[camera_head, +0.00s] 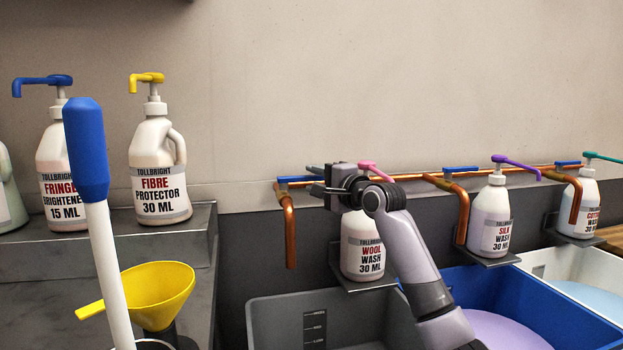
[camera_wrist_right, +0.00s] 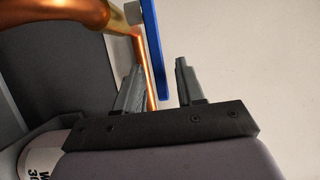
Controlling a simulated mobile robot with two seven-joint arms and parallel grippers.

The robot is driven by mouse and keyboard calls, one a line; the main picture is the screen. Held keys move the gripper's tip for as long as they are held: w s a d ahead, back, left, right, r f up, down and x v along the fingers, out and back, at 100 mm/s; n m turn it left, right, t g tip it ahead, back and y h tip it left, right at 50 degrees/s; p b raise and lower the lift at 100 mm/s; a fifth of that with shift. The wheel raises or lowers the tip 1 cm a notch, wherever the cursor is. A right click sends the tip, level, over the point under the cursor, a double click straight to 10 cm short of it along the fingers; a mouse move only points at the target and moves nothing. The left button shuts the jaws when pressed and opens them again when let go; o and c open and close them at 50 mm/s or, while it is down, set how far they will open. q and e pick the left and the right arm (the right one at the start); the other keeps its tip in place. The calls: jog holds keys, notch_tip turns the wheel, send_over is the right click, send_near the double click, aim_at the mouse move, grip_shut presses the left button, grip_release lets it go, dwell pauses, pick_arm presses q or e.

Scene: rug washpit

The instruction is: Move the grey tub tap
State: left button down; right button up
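The grey tub tap is a copper spout (camera_head: 289,225) with a blue lever (camera_head: 293,179) on top. It hangs over the grey tub (camera_head: 270,322). My right gripper (camera_head: 314,179) is at the lever, coming from the right. In the right wrist view, the blue lever (camera_wrist_right: 155,50) runs between the two open fingers (camera_wrist_right: 160,80). The lever lies close to the left finger, and a gap shows to the right finger. I cannot tell whether the left finger touches it. My left gripper is not in view.
The wool wash bottle (camera_head: 362,258) stands on a shelf just below my right wrist. A blue tub (camera_head: 555,315) and a white tub lie to the right. A copper pipe (camera_head: 410,177) runs along the wall. A blue-gripped pole (camera_head: 87,150) and yellow funnel (camera_head: 160,290) are left.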

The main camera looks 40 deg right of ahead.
jog(key=shift+w+d, duration=0.1)
jog(key=shift+w, duration=0.85)
grip_shut()
